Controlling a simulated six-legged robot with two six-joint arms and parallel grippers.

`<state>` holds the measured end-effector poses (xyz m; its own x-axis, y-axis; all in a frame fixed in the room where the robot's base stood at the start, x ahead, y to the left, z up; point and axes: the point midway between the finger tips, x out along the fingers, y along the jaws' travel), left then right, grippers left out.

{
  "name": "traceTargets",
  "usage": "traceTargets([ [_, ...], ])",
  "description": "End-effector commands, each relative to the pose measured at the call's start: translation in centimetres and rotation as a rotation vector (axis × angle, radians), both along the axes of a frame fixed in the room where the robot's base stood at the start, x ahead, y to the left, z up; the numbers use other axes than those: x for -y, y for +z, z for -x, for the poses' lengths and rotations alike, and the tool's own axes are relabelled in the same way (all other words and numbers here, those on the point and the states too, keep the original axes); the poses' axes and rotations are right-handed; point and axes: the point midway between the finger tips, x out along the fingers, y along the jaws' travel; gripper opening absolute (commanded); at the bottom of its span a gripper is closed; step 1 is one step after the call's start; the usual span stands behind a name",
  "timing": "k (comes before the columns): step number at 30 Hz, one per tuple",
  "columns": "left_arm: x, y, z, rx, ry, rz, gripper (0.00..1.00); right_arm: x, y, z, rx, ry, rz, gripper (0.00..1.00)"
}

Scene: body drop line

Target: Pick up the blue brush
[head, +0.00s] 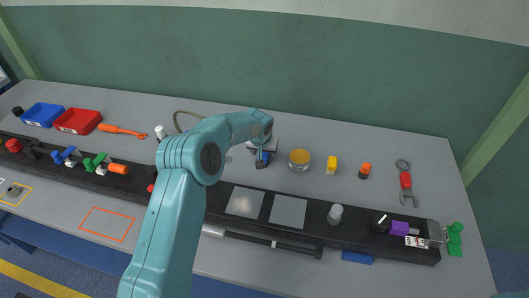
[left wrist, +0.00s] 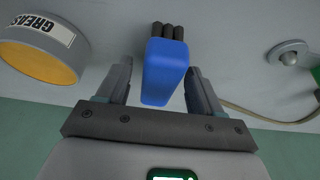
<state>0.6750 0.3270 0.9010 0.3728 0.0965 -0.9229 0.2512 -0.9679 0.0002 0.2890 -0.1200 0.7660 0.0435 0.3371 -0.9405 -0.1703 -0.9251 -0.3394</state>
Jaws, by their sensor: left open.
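The blue brush (left wrist: 165,72) shows in the left wrist view as a blue block-like handle with dark bristles (left wrist: 168,32) at its upper end. In the head view a small part of the blue brush (head: 265,156) shows just below my left gripper (head: 262,150), which partly hides it. My left gripper (left wrist: 157,78) is open. Its two fingers stand on either side of the blue handle, with a visible gap on the left side and a narrower one on the right. My right gripper is in neither view.
A grease tin (head: 299,160) stands close to the right of the brush. A dark rail (head: 310,228) runs along the front. Blue (head: 43,115) and red bins (head: 78,121) are far left.

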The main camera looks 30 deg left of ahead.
Motion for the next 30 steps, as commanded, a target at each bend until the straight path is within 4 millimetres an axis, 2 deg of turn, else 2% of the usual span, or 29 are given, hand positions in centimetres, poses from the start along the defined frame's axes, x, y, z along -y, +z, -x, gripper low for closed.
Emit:
traceTargets([
  [2,0.0,0.0,0.0,0.000,0.000,0.000,0.66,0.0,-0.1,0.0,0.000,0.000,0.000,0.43],
  [3,0.0,0.0,0.0,-0.001,0.000,0.000,0.59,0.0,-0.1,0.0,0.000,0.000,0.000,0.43],
  [8,0.0,0.0,0.0,-0.001,0.000,0.000,0.08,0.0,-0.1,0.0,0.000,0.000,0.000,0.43],
  [20,0.0,0.6,0.0,0.001,0.000,0.000,0.08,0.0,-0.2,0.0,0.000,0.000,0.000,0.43],
  [26,0.0,3.4,0.0,0.004,0.000,0.000,0.08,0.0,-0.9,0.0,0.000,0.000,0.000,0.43],
  [30,0.1,6.7,-0.1,0.006,0.000,-0.001,0.08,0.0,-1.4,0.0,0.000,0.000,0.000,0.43],
])
